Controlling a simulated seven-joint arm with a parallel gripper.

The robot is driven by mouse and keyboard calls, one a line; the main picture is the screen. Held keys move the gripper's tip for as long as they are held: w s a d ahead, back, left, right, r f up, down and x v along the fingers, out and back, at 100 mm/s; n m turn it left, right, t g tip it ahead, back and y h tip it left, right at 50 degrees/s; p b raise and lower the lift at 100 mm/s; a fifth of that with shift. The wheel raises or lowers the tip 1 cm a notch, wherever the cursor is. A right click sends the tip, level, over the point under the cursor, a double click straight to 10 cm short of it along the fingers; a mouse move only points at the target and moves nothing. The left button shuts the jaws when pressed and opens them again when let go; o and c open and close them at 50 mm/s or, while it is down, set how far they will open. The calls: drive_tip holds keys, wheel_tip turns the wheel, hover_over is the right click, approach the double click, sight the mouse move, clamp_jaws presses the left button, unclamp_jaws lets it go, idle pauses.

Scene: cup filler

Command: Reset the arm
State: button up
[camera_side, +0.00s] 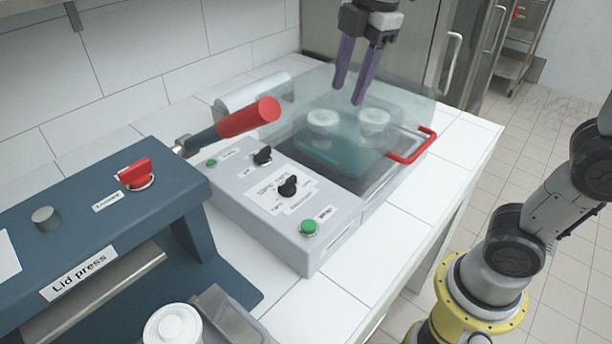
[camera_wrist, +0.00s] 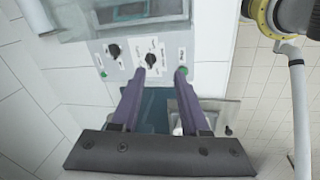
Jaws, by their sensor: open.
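My gripper (camera_side: 348,94) has two purple fingers and hangs at the top of the side view, pointing down. In the picture it overlaps the clear cover of the filler machine; I cannot tell its exact height above it. The fingers are parted with nothing between them. In the wrist view my gripper (camera_wrist: 160,74) shows both fingers apart, with the grey control panel (camera_wrist: 128,48) beyond the tips. The panel also shows in the side view (camera_side: 330,215), with black knobs and green buttons.
A clear cover with a red handle (camera_side: 412,148) encloses two white-topped cups (camera_side: 323,120). A blue lid press (camera_side: 95,225) with a red-gripped lever (camera_side: 248,117) stands at the left. A white round item (camera_side: 172,325) sits at the bottom. White counter (camera_side: 405,215) is bare at the right.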

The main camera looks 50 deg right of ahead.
drive_tip(key=s+d+f+m+t, duration=0.3)
drive_tip(key=s+f+m, duration=0.7)
drive_tip(key=s+m, duration=0.4)
drive_tip(key=shift+s+d+f+m, duration=0.3)
drive_tip(key=shift+d+f+m, duration=0.1)
drive_tip(key=shift+d+m, duration=0.35)
drive_tip(key=shift+a, duration=0.1)
